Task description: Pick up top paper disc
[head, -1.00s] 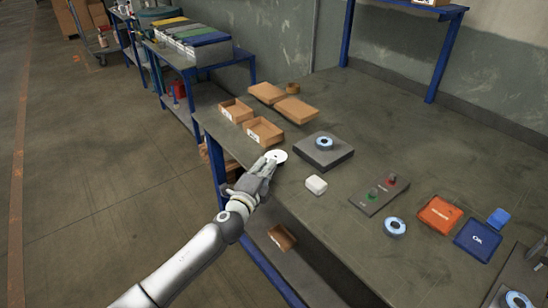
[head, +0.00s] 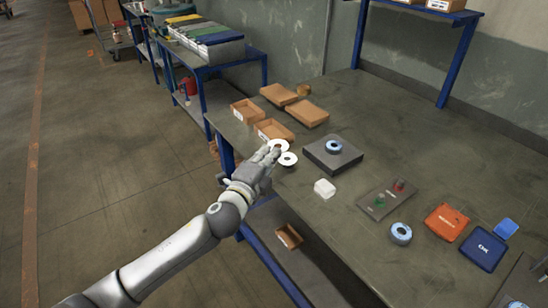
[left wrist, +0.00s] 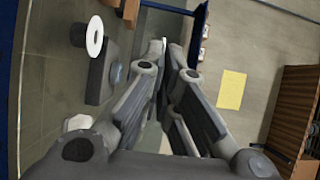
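Two white paper discs with centre holes show near the table's left edge in the head view. One disc (head: 288,160) lies level by the edge; it shows in the left wrist view (left wrist: 95,36) beside a dark round piece. The other disc (head: 281,146) is at the fingertips of my left gripper (head: 272,152). In the left wrist view a thin white edge (left wrist: 163,46) shows between the nearly closed fingertips of my left gripper (left wrist: 169,45), like that disc seen edge-on. The fingers hide part of it. My right gripper is not in view.
A dark grey block (head: 345,161) with a blue disc (head: 333,147) stands right of the paper discs. A white block (head: 324,188) lies in front. Open cardboard boxes (head: 273,131) sit behind. A button panel (head: 386,199), orange case (head: 446,222) and blue case (head: 483,250) are farther right.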

